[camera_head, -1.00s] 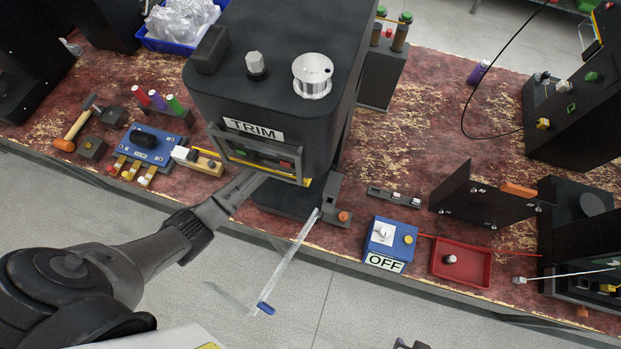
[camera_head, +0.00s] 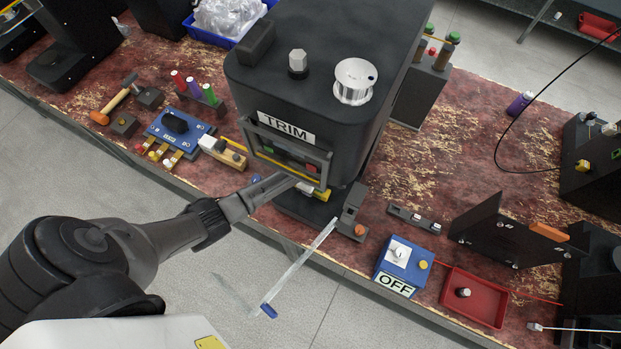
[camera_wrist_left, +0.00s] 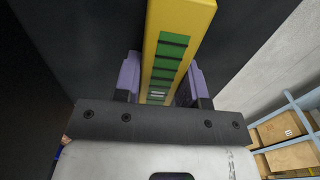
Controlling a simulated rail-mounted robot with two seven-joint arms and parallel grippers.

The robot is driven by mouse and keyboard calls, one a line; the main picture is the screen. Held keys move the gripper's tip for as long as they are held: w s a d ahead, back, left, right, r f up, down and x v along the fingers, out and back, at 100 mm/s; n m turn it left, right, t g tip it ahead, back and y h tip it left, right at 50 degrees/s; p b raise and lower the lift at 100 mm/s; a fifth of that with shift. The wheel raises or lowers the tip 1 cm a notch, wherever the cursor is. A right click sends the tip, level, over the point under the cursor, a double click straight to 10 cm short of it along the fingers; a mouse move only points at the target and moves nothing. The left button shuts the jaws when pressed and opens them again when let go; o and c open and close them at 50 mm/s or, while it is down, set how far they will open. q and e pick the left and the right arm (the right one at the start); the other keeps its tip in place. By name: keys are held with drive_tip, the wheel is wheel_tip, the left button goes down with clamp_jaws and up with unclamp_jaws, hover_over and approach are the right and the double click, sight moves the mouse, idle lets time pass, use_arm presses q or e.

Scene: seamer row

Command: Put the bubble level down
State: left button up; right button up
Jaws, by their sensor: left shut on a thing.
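The bubble level (camera_wrist_left: 166,75) is a yellow bar with a row of green windows in the left wrist view. My left gripper (camera_wrist_left: 158,85) is shut on it, with a lilac finger on each side. In the head view my left gripper (camera_head: 300,183) reaches under the front of the dark machine labelled TRIM (camera_head: 286,127). A small yellow end of the level (camera_head: 321,195) shows just beyond the fingers there; the rest is hidden. I cannot tell whether the level touches a surface. My right gripper is out of view.
A dark post with an orange button (camera_head: 360,230) stands right of the gripper. A clear strip with a blue end (camera_head: 300,268) hangs over the bench edge. A blue OFF box (camera_head: 404,263) and a red tray (camera_head: 474,297) are further right. A wooden block (camera_head: 222,152) lies left.

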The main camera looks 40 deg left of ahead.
use_arm(q)
drive_tip(key=shift+f, duration=0.1)
drive_tip(key=o, duration=1)
drive_tip(key=shift+c, duration=0.2)
drive_tip(key=shift+r+p, duration=0.65)
drive_tip(key=shift+r, duration=3.2)
